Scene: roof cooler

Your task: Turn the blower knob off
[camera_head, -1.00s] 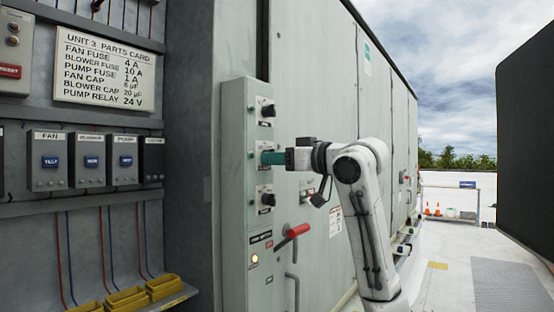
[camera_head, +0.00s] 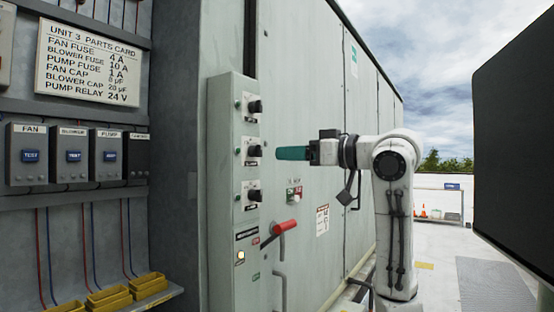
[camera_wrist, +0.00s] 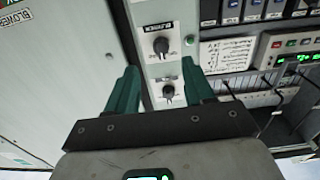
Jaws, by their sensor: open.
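The blower knob (camera_head: 254,151) is the middle of three dark knobs on the narrow grey control panel (camera_head: 222,215). It also shows in the wrist view (camera_wrist: 161,45), with a label plate that seems to read BLOWER and looks upside down there. The setting of its pointer is too small to tell for sure. My gripper (camera_head: 277,153) is level with this knob, to its right and apart from it. In the wrist view my gripper (camera_wrist: 160,76) has its two green fingers spread, with nothing held between them.
Another knob is above (camera_head: 255,106) and one below (camera_head: 254,195). A red-handled lever (camera_head: 285,227) and a grey bar handle (camera_head: 282,290) stick out below right. Fuse boxes (camera_head: 75,155) and yellow bins (camera_head: 108,296) are at left. A dark panel (camera_head: 515,150) stands at right.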

